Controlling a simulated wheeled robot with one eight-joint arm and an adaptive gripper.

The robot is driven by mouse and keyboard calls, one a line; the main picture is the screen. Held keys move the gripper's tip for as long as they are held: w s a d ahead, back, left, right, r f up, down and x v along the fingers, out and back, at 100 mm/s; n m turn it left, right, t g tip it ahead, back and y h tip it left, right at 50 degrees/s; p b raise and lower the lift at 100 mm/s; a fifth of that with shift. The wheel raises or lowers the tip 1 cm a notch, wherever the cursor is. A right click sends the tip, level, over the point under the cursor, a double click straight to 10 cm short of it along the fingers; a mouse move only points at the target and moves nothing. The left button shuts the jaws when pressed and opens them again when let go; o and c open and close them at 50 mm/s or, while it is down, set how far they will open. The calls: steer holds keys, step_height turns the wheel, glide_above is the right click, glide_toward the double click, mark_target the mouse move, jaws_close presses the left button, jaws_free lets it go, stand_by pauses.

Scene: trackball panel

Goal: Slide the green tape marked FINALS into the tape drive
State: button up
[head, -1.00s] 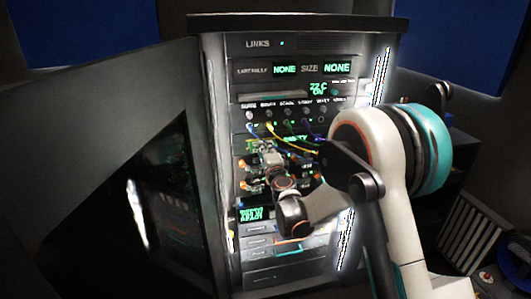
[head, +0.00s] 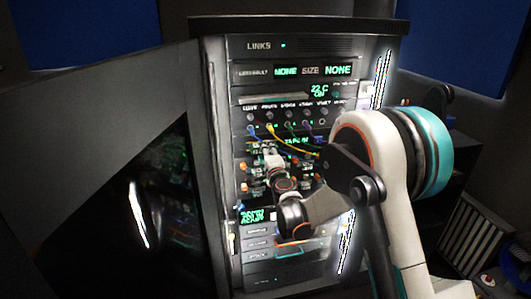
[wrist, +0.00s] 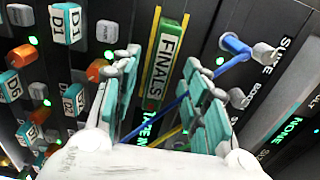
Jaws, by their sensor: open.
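The green tape marked FINALS (wrist: 166,58) sits in a slot in the dark panel in the wrist view, its labelled face showing, with a yellow strip along its edge. Beside it is the tape drive's green display (wrist: 150,124); in the head view this display (head: 298,141) reads TAPE IN. My gripper (wrist: 160,72) is open, its teal-padded fingers on either side of the tape's face with gaps showing. In the head view my gripper (head: 268,152) is at the rack front and hides the tape.
Blue and yellow cables (head: 272,137) hang from the jack row close to my fingers. Orange-lit knobs and teal-and-white blocks, D1 (wrist: 66,24) among them, stick out beside the drive. An open door (head: 120,180) stands left of the rack.

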steer(key=v, duration=1.1)
steer(key=shift+r, duration=0.1)
steer(key=s+d+r+n+g+y, duration=0.2)
steer(key=s+d+r+n+g, duration=0.2)
steer(key=s+r+n, duration=0.7)
steer(key=s+d+f+n+g+h, duration=0.1)
steer(key=s+d+f+g+h, duration=0.1)
steer(key=s+d, duration=0.4)
steer(key=s+d+f+n+g+h, duration=0.1)
steer(key=s+d, duration=0.5)
steer(key=s, duration=0.7)
steer(key=s+d+f+n+g+h, duration=0.1)
steer(key=s+d+f+g+h, duration=0.2)
steer(key=s, duration=0.6)
step_height(320, 180, down, 2)
steer(key=d+h, duration=0.1)
steer(key=d, duration=0.2)
steer(key=shift+s+f+n, duration=0.15)
steer(key=shift+f+n, duration=0.05)
steer(key=shift+n, duration=0.2)
steer(key=shift+c, duration=0.5)
